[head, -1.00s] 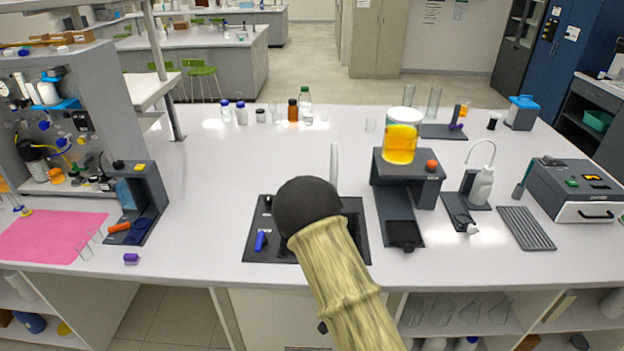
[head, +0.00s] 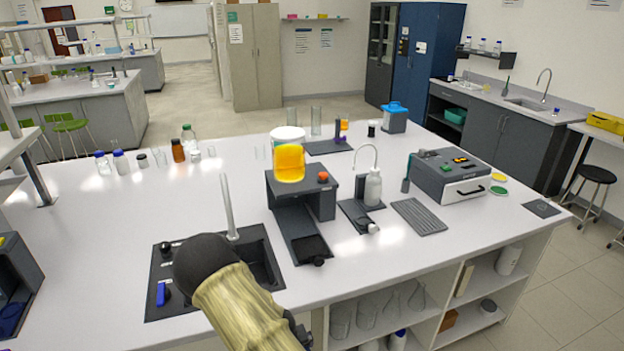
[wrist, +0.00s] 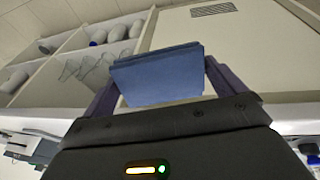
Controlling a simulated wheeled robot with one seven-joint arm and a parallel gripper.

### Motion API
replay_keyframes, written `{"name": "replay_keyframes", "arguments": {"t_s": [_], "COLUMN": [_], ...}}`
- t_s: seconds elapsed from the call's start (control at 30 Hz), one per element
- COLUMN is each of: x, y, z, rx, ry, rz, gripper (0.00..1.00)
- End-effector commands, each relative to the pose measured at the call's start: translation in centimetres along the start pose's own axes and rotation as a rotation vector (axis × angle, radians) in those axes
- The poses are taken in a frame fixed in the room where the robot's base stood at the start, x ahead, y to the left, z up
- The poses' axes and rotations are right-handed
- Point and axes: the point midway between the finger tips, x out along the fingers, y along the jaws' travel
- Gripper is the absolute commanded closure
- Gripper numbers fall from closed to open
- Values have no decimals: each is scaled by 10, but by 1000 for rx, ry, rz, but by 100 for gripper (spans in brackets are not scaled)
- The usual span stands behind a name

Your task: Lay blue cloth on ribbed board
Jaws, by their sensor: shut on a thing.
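My gripper (wrist: 158,88) shows in the wrist view, its two dark fingers shut on the folded blue cloth (wrist: 158,72). The cloth sits between the fingertips as a flat, thick fold. In the head view the gripper and cloth are not seen; only my arm shows, low in the picture. The ribbed board (head: 419,216) is a grey grooved plate lying flat on the white bench, right of centre. Its top is bare. The cloth is apart from it.
The board lies near the bench's front edge, between a wash bottle (head: 372,188) on a stand and a grey instrument box (head: 450,176). A black sink (head: 262,262) with a tall tap is at left. Shelves with glassware (wrist: 88,68) appear behind the cloth in the wrist view.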

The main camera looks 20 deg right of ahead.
Motion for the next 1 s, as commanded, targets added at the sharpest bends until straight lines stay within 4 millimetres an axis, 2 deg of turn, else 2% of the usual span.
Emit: {"name": "replay_keyframes", "arguments": {"t_s": [0.3, 0.5, 0.63, 1.0], "x": [77, 111, 117, 116], "y": [-15, -17, -18, -18], "z": [42, 64, 67, 67], "rx": [-1, -1, -2, -1], "ry": [-13, -2, 2, 2], "rz": [2, 4, 3, 3], "gripper": [23, 23, 23, 23]}}
